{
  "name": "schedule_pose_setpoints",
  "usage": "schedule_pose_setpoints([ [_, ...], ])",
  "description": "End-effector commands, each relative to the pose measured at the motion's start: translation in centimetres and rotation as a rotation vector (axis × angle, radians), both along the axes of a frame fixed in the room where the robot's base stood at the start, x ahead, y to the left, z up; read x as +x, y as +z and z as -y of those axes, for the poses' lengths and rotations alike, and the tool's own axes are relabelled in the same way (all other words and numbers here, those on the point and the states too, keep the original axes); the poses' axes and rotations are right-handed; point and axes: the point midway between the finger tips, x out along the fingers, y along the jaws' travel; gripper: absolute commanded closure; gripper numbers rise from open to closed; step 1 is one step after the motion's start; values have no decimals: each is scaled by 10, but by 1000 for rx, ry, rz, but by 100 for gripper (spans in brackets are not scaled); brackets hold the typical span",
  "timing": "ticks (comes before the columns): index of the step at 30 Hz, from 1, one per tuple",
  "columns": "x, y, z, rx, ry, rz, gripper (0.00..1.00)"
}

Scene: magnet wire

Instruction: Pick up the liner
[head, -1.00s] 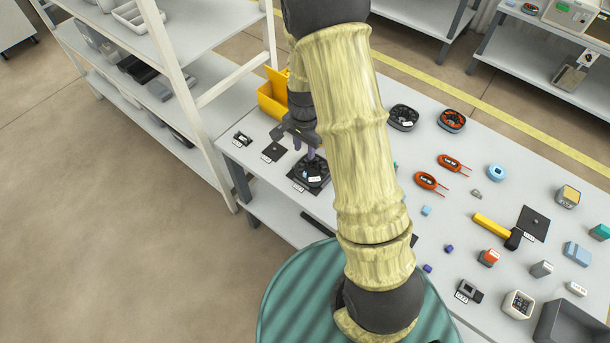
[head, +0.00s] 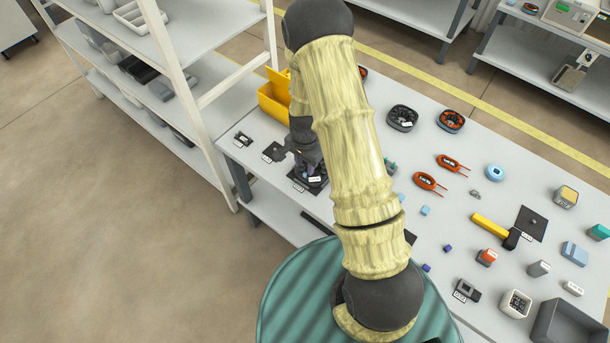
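My gripper (head: 306,166) points down at the left end of the grey worktable (head: 385,165). It is low over a black ring-shaped part (head: 318,186) that sits on a dark plate with a white label. The fingertips are small and partly hidden by my wrist, so I cannot tell whether they are open or shut or whether they touch anything. I cannot single out the liner by its look. It may be at the ring-shaped part, but the gripper covers much of that spot.
A yellow bin (head: 275,100) stands behind my gripper. Small dark labelled plates (head: 274,152) lie to its left. Black coil rings (head: 403,118), orange coils (head: 430,181), a yellow-handled hammer (head: 490,226) and a grey bin (head: 570,325) are to the right. A white shelf (head: 215,100) rises at the left.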

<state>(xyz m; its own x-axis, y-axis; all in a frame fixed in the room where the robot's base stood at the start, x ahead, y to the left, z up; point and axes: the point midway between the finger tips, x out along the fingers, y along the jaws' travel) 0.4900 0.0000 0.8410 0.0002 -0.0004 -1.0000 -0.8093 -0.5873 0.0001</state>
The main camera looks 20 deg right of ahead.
Motion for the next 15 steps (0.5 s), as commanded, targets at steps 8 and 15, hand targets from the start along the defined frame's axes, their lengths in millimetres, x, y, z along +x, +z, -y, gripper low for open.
schedule_pose_setpoints([
  [8,-1,-33,1,0,0,-2,67],
  [15,-1,-39,0,-1,0,-1,67],
])
